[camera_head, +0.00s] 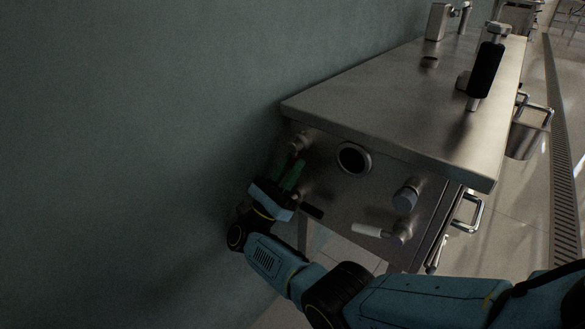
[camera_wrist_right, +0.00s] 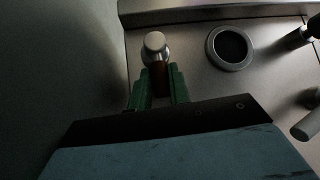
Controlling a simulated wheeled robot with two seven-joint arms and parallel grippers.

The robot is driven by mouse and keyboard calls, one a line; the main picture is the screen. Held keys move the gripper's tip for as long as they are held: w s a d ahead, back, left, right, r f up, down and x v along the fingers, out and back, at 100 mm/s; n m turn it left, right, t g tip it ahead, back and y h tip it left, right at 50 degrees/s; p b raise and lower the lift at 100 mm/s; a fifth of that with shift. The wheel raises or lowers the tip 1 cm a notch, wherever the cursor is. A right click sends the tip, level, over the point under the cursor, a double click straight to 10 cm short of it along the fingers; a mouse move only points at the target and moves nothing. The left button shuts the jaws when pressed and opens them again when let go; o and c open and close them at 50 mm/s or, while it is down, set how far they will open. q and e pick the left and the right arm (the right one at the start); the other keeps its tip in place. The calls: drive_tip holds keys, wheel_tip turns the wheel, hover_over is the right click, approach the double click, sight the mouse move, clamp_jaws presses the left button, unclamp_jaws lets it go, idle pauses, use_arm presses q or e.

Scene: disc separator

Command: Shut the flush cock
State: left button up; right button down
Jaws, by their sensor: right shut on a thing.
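The flush cock appears to be the fitting at the upper left of the steel cabinet's end panel, with a metal body (camera_head: 300,139) and a brownish handle. In the right wrist view its round metal end (camera_wrist_right: 155,42) shows just beyond the fingers, with the handle hanging below it. My right gripper (camera_head: 291,169) has its green fingers around this handle, and in the right wrist view the fingers (camera_wrist_right: 160,82) are shut on it from both sides. The fingers hide much of the handle. My left gripper is not in view.
The end panel also bears a round dark port (camera_head: 353,158), a grey knob (camera_head: 407,197), a white-handled lever (camera_head: 368,230) and a black-handled lever (camera_head: 312,211) below my gripper. The wall (camera_head: 150,150) is close on the left. The steel top (camera_head: 390,105) overhangs the panel.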

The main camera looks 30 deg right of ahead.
drive_tip(key=shift+m+g, duration=0.3)
drive_tip(key=shift+g, duration=0.1)
drive_tip(key=c, duration=1.3)
unclamp_jaws()
drive_tip(key=shift+w, duration=0.1)
